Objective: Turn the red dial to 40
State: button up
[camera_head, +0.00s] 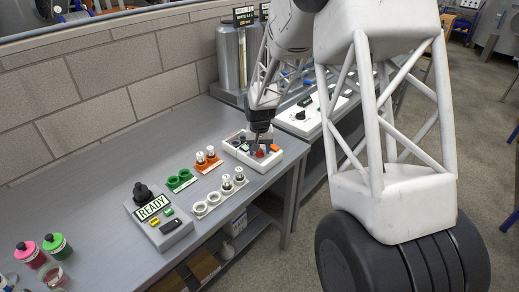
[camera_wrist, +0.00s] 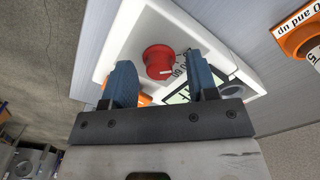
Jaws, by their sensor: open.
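The red dial (camera_wrist: 159,62) sits on a white panel box (camera_wrist: 190,28) in the wrist view, with printed numbers beside it. My gripper (camera_wrist: 163,80) is open, with one blue-grey finger on each side of the dial in the picture; I cannot tell whether either finger touches it. In the head view the red dial (camera_head: 260,154) shows small on the white box (camera_head: 275,148), with my gripper (camera_head: 259,143) just above it. The dial's pointer and exact setting are not readable. A display with dark characters is partly hidden behind the right finger.
An orange rack (camera_head: 207,163) with white-capped items, a white rack (camera_head: 214,203), a green rack (camera_head: 181,180) and a READY box (camera_head: 160,220) stand left of the panel. Another white panel (camera_head: 304,117) and a metal tank (camera_head: 232,60) are behind.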

jog(key=shift+c, duration=0.3)
jog(key=c, duration=0.9)
jog(key=shift+o, duration=0.2)
jog(key=shift+m, duration=3)
jog(key=o, duration=0.9)
